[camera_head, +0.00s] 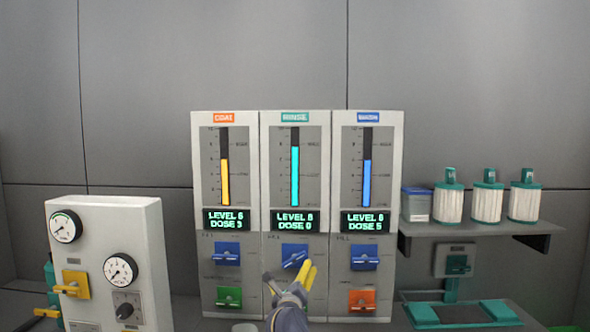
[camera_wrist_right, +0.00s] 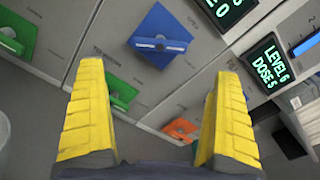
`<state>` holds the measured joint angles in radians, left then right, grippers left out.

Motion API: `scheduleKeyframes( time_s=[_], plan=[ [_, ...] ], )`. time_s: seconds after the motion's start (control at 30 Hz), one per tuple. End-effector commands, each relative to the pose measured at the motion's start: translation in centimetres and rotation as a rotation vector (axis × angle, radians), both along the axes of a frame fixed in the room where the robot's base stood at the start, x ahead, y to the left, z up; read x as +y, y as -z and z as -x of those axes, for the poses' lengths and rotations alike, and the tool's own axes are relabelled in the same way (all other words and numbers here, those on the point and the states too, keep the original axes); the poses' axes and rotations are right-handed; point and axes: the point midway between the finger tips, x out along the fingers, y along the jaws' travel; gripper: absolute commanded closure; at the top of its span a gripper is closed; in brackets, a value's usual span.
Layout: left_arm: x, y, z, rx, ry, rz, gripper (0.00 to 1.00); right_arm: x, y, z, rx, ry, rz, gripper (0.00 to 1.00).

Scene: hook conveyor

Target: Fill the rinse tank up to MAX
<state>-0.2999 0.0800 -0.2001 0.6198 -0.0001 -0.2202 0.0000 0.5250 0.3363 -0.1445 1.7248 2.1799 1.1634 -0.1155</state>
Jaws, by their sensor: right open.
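The rinse column (camera_head: 314,190) is the middle of three grey panels, with a teal label. Its teal level bar (camera_head: 295,176) ends close to the upper scale mark, and its green display (camera_head: 295,221) reads LEVEL 8, DOSE 0. Its blue knob (camera_head: 294,251) sits below with its handle tilted; it also shows in the right wrist view (camera_wrist_right: 160,30). My right gripper (camera_head: 290,278) is open and empty in front of the panel, just below this knob. In the wrist view its yellow fingers (camera_wrist_right: 157,75) are apart. The rinse column's green lower knob (camera_wrist_right: 122,92) is largely hidden in the head view.
The orange-labelled column (camera_head: 226,190) stands left, with blue and green knobs; the blue-labelled column (camera_head: 368,190) stands right, with blue and orange knobs. A gauge cabinet (camera_head: 140,225) is at far left. A shelf (camera_head: 470,229) with white-and-green canisters is at right.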

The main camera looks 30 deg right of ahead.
Motion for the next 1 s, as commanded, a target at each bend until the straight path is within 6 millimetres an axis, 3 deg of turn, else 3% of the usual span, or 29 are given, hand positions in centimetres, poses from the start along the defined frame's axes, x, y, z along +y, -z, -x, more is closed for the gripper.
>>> scheduleKeyframes(
  time_s=[0.13,0.3,0.43,0.6,0.77,1.0],
  plan=[
    [0.0,0.0,0.0,0.000,0.000,0.000,0.40,0.4,0.8,0.1,0.007,-0.003,-0.010,0.00],
    [0.0,0.0,0.0,0.000,0.000,0.000,0.40,2.4,2.4,1.4,-0.006,-0.011,-0.091,0.00],
    [0.0,0.0,0.0,0.000,0.000,0.000,0.40,3.3,2.1,3.0,-0.017,-0.008,-0.103,0.00],
    [0.0,0.0,0.0,0.000,0.000,0.000,0.40,2.9,0.0,4.5,-0.018,0.004,-0.032,0.00],
    [0.0,0.0,0.0,-0.001,0.000,0.000,0.40,2.5,-0.1,3.6,0.000,0.002,0.002,0.00],
    [0.0,0.0,0.0,0.000,0.000,0.000,0.40,0.3,-0.1,0.5,0.000,0.002,0.001,0.00]
  ],
)
